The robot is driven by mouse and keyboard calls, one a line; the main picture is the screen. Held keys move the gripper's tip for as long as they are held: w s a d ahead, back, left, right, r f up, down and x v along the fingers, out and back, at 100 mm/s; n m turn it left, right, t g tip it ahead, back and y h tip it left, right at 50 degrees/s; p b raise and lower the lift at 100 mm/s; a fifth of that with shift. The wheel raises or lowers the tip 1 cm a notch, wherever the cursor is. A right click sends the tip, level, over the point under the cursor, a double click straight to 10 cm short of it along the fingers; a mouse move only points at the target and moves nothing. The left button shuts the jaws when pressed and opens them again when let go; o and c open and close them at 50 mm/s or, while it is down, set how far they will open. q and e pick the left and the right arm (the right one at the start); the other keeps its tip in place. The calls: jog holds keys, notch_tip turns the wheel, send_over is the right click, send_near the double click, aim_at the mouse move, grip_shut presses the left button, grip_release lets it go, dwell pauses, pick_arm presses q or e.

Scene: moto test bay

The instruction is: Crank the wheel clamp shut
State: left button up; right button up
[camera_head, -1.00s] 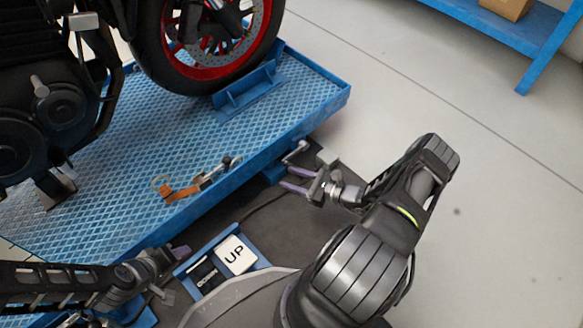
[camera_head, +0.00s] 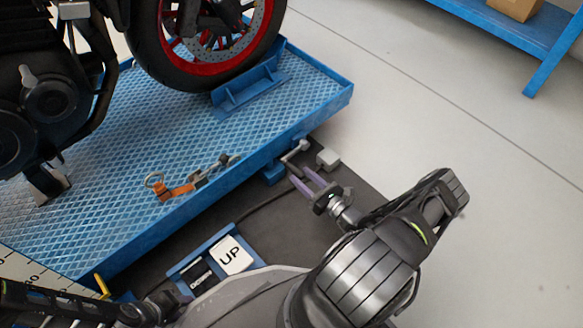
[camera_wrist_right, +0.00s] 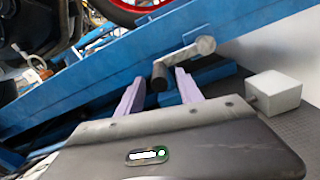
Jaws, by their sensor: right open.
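The crank, a metal arm with a dark grip, sticks out from the side of the blue lift platform, and it shows in the head view (camera_head: 297,150) and the right wrist view (camera_wrist_right: 187,50). My right gripper (camera_head: 300,174) is open with its purple fingers pointing at the crank. In the right wrist view the crank's dark grip (camera_wrist_right: 159,77) appears between the fingertips; I cannot tell whether they touch it. The blue wheel clamp (camera_head: 247,88) stands beside the motorcycle's front wheel (camera_head: 205,70). My left gripper (camera_head: 178,300) is low at the bottom left, its jaws unclear.
An orange strap with metal fittings (camera_head: 178,190) lies on the platform (camera_head: 120,215). A pedal marked UP (camera_head: 236,254) sits on the dark floor mat. A small grey box (camera_head: 327,158) is right of the crank. A blue bench (camera_head: 545,50) stands at top right, with open floor before it.

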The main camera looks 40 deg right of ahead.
aim_at(285, 161)
jog(key=w, duration=0.2)
jog(key=w+b, duration=0.1)
jog(key=w, duration=0.2)
jog(key=shift+w+a+b, duration=0.25)
jog(key=shift+w+b, duration=0.15)
jog(key=shift+c, duration=0.3)
grip_shut()
dwell(0.7)
